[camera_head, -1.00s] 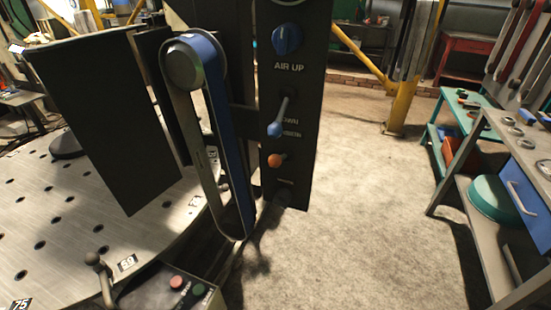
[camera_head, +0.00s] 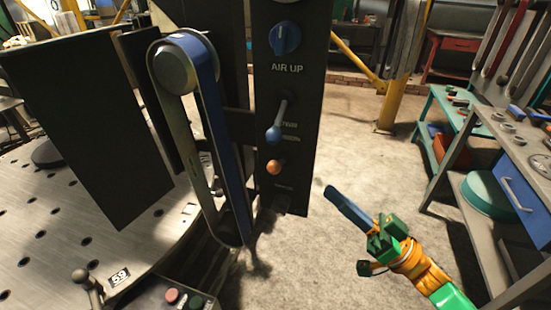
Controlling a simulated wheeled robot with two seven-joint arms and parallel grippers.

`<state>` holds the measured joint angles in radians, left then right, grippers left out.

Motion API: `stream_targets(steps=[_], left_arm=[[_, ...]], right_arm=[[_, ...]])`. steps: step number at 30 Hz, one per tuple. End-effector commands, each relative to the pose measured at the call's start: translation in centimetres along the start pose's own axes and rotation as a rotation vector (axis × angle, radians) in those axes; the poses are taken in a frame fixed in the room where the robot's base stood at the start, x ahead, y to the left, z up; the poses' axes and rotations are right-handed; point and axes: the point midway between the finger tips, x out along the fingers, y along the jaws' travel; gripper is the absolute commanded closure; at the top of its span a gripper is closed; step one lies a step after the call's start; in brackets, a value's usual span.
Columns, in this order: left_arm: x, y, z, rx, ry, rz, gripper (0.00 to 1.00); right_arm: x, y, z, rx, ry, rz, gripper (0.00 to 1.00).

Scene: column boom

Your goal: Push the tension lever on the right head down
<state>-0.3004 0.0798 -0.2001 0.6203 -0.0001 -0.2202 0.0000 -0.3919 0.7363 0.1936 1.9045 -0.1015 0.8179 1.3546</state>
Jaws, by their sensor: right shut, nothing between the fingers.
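The right head is a dark upright panel (camera_head: 299,110) with a blue AIR UP knob (camera_head: 285,38) at its top. Below the knob, the tension lever (camera_head: 279,118) has a thin grey arm slanting down to a blue tip. An orange knob (camera_head: 275,167) sits under it. A belt sander with a blue belt (camera_head: 222,130) stands just left of the panel. My right gripper (camera_head: 333,192) is shut and empty, in front of the floor, to the right of and lower than the lever, apart from the panel. My left gripper is not in view.
A round perforated metal table (camera_head: 150,255) lies at left, with a dark plate (camera_head: 85,130) above it. A button box (camera_head: 180,295) with red and green buttons is at the bottom. A shelf (camera_head: 480,130) stands at right. The floor between is clear.

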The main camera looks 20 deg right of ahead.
Motion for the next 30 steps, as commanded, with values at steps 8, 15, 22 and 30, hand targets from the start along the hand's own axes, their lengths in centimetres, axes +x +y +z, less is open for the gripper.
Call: stream_targets(steps=[8,15,22,30], left_arm=[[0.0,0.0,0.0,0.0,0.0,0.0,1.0],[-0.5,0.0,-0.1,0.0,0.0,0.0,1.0],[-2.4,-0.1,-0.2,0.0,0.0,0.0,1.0],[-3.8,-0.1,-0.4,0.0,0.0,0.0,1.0]], right_arm=[[0.5,-1.5,-0.6,0.018,0.001,-0.06,1.0],[1.5,-1.6,-0.8,0.016,0.004,-0.06,1.0],[6.3,-1.9,-1.1,0.016,0.006,-0.06,1.0],[10.0,-2.0,-0.8,0.017,0.003,-0.056,1.0]])
